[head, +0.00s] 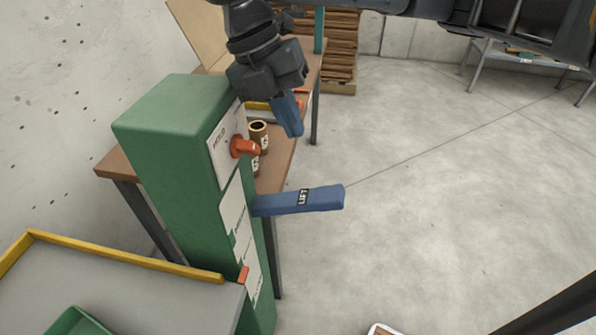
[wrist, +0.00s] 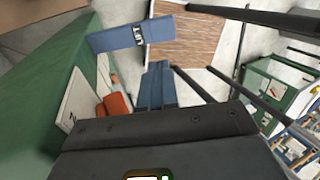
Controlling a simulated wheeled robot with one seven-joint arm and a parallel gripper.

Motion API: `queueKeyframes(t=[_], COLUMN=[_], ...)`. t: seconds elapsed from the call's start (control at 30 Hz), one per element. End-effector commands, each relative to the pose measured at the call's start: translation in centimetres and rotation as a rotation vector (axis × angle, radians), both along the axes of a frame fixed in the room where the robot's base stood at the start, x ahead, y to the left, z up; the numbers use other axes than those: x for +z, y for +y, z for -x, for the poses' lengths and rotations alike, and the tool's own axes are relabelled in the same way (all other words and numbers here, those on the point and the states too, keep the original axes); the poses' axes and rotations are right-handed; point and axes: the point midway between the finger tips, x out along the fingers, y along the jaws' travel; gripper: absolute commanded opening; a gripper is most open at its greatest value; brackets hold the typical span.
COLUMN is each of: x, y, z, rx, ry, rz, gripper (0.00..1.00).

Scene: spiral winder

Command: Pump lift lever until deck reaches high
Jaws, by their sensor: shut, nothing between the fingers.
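The blue lift lever (head: 305,199), marked LIFT, sticks out to the right from the side of the green column (head: 165,150). In the wrist view the lever (wrist: 180,33) crosses the upper middle, beyond my fingertips. My gripper (head: 290,115) has blue fingers, shut and empty, pointing down. In the head view it hangs above the lever and apart from it. An orange knob (head: 245,147) on the column's white panel, marked HOLD, sits below and left of my fingers. The deck (head: 120,290), grey with a yellow rim, is at the lower left; its front part is cut off.
A wooden bench (head: 285,155) with brown rolls (head: 258,135) stands behind the column. Stacked wooden slats (head: 342,45) are at the back. A small orange pointer (head: 243,274) shows beside the deck's edge at the column's scale. The concrete floor to the right is open.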

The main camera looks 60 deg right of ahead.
Motion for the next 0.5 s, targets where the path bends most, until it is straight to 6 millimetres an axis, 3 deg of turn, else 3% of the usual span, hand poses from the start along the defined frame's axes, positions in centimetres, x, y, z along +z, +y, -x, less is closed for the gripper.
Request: queueKeyframes(t=[0.5], x=[-0.59], y=[-0.34], z=[0.4], rx=[0.0], ry=[0.008], rz=[0.006], gripper=[0.0])
